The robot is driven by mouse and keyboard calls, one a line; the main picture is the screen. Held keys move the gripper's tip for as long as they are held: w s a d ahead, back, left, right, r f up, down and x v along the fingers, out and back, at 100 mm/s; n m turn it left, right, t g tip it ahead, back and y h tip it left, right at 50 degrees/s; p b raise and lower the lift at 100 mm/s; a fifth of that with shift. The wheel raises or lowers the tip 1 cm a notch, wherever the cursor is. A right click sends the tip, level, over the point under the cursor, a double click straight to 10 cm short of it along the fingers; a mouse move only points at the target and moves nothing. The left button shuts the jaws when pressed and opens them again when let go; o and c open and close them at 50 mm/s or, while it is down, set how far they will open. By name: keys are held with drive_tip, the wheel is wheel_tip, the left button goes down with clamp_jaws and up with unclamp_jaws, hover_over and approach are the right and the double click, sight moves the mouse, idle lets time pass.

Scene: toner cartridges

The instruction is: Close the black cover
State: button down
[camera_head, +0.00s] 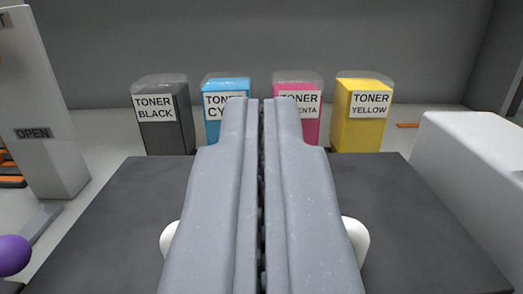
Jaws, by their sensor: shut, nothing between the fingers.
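My gripper (262,103) points forward in the middle of the view, its two grey fingers shut together with nothing between them. No part that I can surely tell as the black cover shows. A black toner cartridge (161,128) labelled "TONER BLACK" stands upright at the back left, to the left of my fingertips. A light grey upright panel (45,110) marked "OPEN" stands at the far left, well apart from my gripper. My fingers hide parts of the cyan and magenta cartridges.
Cyan (226,90), magenta (310,128) and yellow (362,125) cartridges stand in the same row. A dark flat surface (400,215) lies below my gripper. A white block (475,155) is at right. A purple ball (13,254) and orange-edged parts (10,180) are at left.

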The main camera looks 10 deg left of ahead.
drive_tip(key=s+d+f+b, duration=0.1)
drive_tip(key=s+f+b, duration=0.3)
drive_tip(key=s, duration=0.4)
drive_tip(key=shift+s+d+f, duration=0.2)
drive_tip(key=shift+s+d, duration=0.15)
drive_tip(key=s+d+r+m+g+h+p, duration=0.1)
drive_tip(key=d+r+p, duration=0.2)
drive_tip(key=r, duration=0.9)
drive_tip(key=d+r+m+g+h+p, duration=0.1)
drive_tip(key=d+r+h+p, duration=0.15)
drive_tip(key=r, duration=1.05)
drive_tip(key=s+d+r+g+p, duration=0.2)
drive_tip(key=s+d+r, duration=0.5)
drive_tip(key=s+r, duration=0.6)
wheel_tip(320, 180, up, 3)
drive_tip(key=shift+s+d+r+p, duration=0.2)
drive_tip(key=shift+s+p, duration=0.1)
drive_tip(key=shift+p, duration=0.6)
